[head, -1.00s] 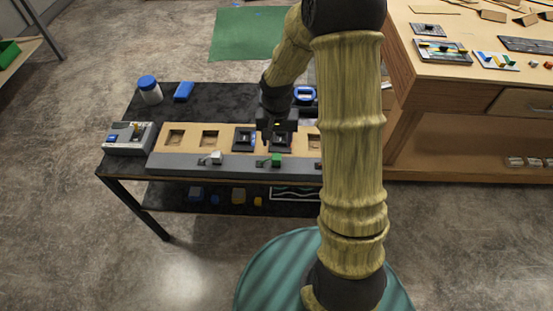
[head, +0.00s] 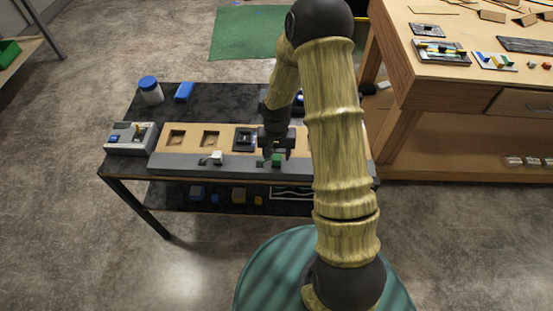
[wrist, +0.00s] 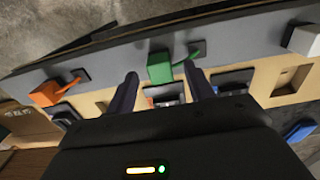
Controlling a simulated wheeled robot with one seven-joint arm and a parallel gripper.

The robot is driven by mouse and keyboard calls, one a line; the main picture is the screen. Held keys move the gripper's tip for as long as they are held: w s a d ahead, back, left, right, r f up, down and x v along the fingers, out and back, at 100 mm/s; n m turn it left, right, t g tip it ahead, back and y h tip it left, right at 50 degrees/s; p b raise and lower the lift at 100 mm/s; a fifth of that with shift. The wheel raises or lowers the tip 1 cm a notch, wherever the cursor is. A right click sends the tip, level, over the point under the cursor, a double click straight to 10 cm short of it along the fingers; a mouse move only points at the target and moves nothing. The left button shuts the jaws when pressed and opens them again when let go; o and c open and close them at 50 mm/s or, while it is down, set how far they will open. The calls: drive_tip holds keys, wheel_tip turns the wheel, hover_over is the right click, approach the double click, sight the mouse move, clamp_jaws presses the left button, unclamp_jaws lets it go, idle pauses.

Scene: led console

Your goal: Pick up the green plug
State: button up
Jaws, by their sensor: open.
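The green plug (head: 276,160) sits on the grey front strip of the console, below my gripper in the head view. It also shows in the wrist view as a green block (wrist: 160,68) with a short green lead running to a dark square on the strip. My gripper (head: 274,155) is open, with its fingers pointing down close to the plug. In the wrist view the two fingers (wrist: 163,88) stand apart, with the green block just beyond and between their tips. Nothing is held. Whether the fingers touch the plug cannot be told.
A white plug (head: 215,157) sits left on the strip; an orange plug (wrist: 45,93) shows in the wrist view. The wooden panel (head: 193,139) has square recesses.

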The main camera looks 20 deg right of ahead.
drive_tip(key=shift+f, duration=1.4)
drive_tip(key=c, duration=1.1)
